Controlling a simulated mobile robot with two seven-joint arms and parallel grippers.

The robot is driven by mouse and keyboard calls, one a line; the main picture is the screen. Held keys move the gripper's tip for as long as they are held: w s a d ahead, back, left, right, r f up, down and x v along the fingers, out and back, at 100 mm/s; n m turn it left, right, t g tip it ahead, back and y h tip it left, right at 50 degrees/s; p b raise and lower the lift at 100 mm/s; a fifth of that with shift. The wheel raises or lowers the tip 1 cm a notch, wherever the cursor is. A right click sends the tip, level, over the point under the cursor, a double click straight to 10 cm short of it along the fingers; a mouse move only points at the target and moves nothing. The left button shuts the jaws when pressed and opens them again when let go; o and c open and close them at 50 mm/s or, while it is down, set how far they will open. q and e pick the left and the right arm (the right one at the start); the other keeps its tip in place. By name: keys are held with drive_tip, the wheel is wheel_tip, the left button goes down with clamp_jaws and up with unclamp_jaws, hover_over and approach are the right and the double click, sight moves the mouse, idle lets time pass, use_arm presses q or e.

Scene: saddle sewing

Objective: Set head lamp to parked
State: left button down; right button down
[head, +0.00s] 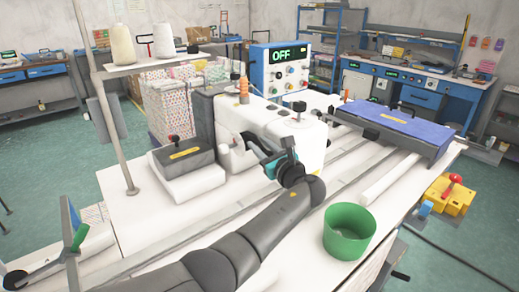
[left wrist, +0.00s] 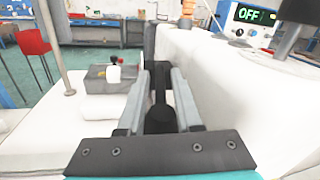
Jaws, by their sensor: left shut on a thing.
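The white sewing machine head (head: 290,135) stands on the white table in the middle of the head view. My left gripper (head: 258,147), with a teal body, is at the machine's front side. In the left wrist view its two grey fingers (left wrist: 160,100) are closed around a dark stem with a rounded black end, which looks like the head lamp (left wrist: 160,118). The fingers and wrist hide most of the lamp in the head view. The control box (head: 280,68) behind the machine reads OFF. My right gripper is not in view.
A green bin (head: 348,230) stands at the table's front right. A grey block (head: 183,154) rests on a white pad left of the machine. Thread cones (head: 122,44) stand on a raised rack. A blue panel (head: 397,122) lies at the right.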

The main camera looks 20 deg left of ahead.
use_arm(q)
drive_tip(key=shift+f, duration=0.15)
drive_tip(key=c, duration=0.9)
unclamp_jaws()
drive_tip(key=p+v, duration=0.1)
drive_tip(key=v, duration=1.4)
drive_tip(key=shift+d, duration=0.2)
